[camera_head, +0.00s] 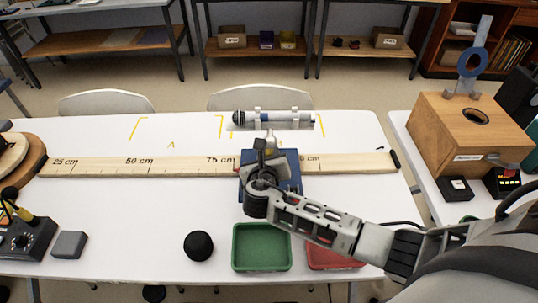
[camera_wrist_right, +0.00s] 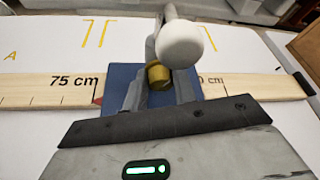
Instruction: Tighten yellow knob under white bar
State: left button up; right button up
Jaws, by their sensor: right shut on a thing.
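The yellow knob (camera_wrist_right: 158,75) shows in the right wrist view between the two fingers of my right gripper (camera_wrist_right: 160,85), which is shut on it. A white bar with a rounded end (camera_wrist_right: 181,43) stands out toward the camera just above the knob and covers part of what lies behind. A blue block (camera_wrist_right: 122,76) sits around the ruler beneath the fingers; in the head view the blue block (camera_head: 290,170) is partly covered by my right gripper (camera_head: 262,155). The knob is hidden there. My left gripper is not in view.
A long wooden ruler (camera_head: 110,165) crosses the white table. A microphone-like cylinder (camera_head: 272,119) lies behind the block. In front are a black ball (camera_head: 198,246), a green tray (camera_head: 262,268) and a red tray (camera_head: 335,263). A wooden box (camera_head: 475,130) stands at right.

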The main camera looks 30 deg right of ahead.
jog(key=shift+d+m+y+p, duration=0.1)
jog(key=shift+m+y+p, duration=0.35)
jog(key=shift+m, duration=0.15)
jog(key=shift+s+d+m+t+y, duration=0.15)
jog(key=shift+m+t+y, duration=0.45)
jog(key=shift+m+y, duration=0.8)
jog(key=shift+m+h, duration=0.25)
jog(key=shift+m, duration=0.15)
jog(key=o, duration=1)
jog(key=shift+s, duration=0.1)
jog(key=v, duration=1.5)
jog(key=shift+s, duration=0.4)
